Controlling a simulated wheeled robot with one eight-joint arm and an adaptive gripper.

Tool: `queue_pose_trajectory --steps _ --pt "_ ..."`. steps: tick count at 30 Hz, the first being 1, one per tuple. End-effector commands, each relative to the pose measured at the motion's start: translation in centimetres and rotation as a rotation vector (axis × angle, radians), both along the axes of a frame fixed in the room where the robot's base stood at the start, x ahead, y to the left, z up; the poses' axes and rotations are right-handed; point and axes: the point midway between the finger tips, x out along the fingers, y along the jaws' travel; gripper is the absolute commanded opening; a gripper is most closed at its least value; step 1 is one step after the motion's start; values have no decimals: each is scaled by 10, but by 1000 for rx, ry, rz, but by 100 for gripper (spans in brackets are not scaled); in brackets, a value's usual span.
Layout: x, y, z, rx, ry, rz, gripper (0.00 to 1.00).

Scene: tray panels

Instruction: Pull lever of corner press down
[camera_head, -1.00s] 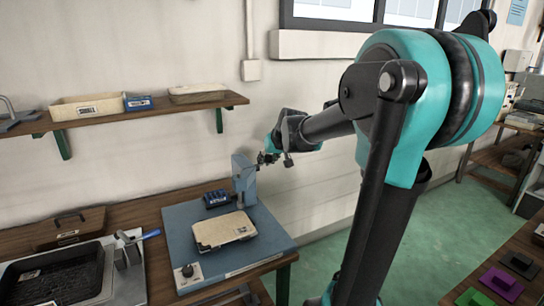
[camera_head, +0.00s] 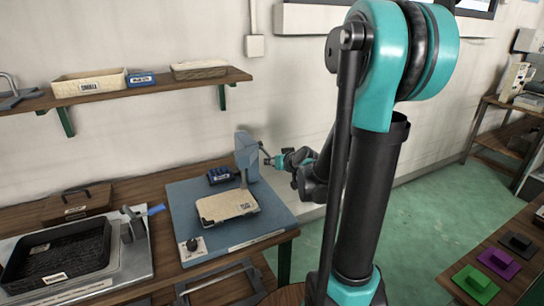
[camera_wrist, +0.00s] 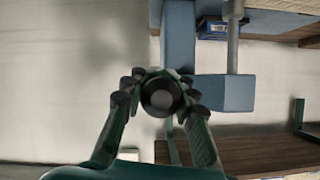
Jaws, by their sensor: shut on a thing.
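The corner press (camera_head: 247,155) is a blue-grey upright with a head, at the back right of a blue base plate. It also shows in the wrist view (camera_wrist: 225,92). A pale tray panel (camera_head: 228,206) lies on the base plate under a thin grey rod. My gripper (camera_head: 268,160) is at the right side of the press head. In the wrist view my gripper (camera_wrist: 160,85) is shut around the round dark lever knob (camera_wrist: 162,97), with fingers on both sides. Most of the lever behind the knob is hidden.
A small blue bin (camera_head: 221,175) stands beside the press. A black tray (camera_head: 58,250) and a brown box (camera_head: 77,205) are at the left. A wall shelf (camera_head: 130,97) holds bins above. Free floor (camera_head: 425,205) lies to the right.

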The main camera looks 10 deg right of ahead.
Motion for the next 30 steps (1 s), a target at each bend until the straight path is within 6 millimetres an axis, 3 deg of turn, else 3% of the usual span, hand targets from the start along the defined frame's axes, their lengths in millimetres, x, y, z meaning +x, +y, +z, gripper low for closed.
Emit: queue_pose_trajectory --steps 9,30 --pt "4 0 -16 -2 2 -1 0" --pt "4 0 -16 -4 1 -1 0"
